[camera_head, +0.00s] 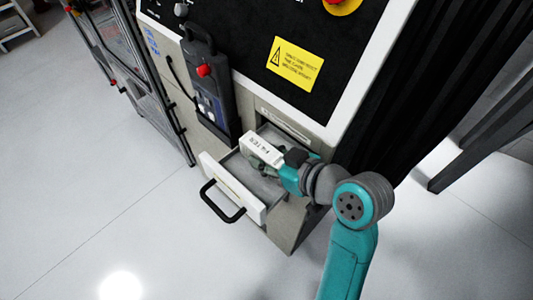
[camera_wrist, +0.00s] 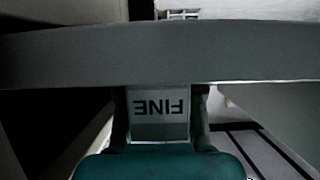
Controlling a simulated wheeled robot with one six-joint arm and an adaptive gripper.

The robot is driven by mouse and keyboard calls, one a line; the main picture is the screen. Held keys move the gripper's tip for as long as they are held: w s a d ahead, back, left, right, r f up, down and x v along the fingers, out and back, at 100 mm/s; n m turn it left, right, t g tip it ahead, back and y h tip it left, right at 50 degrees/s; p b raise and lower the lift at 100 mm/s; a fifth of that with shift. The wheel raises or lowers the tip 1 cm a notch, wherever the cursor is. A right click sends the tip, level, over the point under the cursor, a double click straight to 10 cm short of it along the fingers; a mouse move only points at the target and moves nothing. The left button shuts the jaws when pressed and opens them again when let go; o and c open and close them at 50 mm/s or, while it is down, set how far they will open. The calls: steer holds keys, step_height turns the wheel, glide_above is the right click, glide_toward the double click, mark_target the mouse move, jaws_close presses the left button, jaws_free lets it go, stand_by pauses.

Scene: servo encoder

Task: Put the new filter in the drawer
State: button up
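Whether the filter touches the drawer floor cannot be told. In the wrist view the filter (camera_wrist: 159,104) sits between my two fingers (camera_wrist: 160,122), and its label "FINE" appears upside down. The drawer is pulled out of the machine, with a white front and a black handle (camera_head: 221,203). My gripper hides part of the drawer's inside.
The machine's cabinet (camera_head: 306,122) rises right behind the drawer, with a yellow warning label (camera_head: 295,64). A control pendant (camera_head: 208,87) with a red button hangs left of the drawer. A wide grey band (camera_wrist: 160,52) crosses the wrist view. The floor in front is clear.

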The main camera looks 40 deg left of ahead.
steer(key=o, duration=0.5)
steer(key=v, duration=1.2)
steer(key=shift+s, duration=0.1)
